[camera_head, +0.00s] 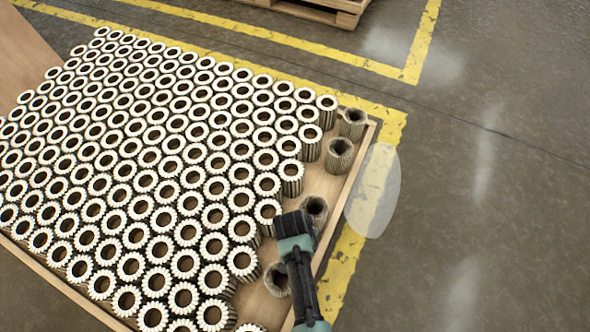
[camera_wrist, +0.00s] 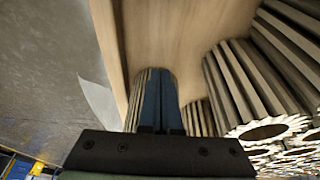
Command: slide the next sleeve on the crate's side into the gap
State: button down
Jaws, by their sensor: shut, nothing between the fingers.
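A shallow wooden crate (camera_head: 352,184) holds tightly packed rows of pleated sleeves (camera_head: 215,189) with pale ring tops. Several darker, lower-looking sleeves stand along its right side: one at the far corner (camera_head: 352,123), one below it (camera_head: 340,155), one (camera_head: 314,209) beside my gripper, and one nearer (camera_head: 277,280), partly hidden by my arm. Bare wood shows between this line and the packed rows. My gripper (camera_head: 293,224) is low over the right side; its fingertips are hidden there. In the wrist view, the blue fingers (camera_wrist: 160,100) are together, in front of a pleated sleeve (camera_wrist: 137,100); contact is unclear.
The crate's rim (camera_wrist: 104,25) runs close to the left of the fingers. Packed sleeves (camera_wrist: 250,80) stand to their right. Yellow floor lines (camera_head: 345,262) and a pale translucent oval (camera_head: 375,190) lie outside the crate. A pallet (camera_head: 315,8) is at the top.

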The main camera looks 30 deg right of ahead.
aim_at(314, 208)
jog(key=w+d+b, duration=0.1)
jog(key=w+d, duration=0.1)
jog(key=w+d+b, duration=0.1)
jog(key=w+d, duration=0.1)
jog(key=d, duration=0.1)
jog(key=shift+w+d, duration=0.2)
jog(key=shift+d, duration=0.15)
jog(key=shift+r, duration=0.15)
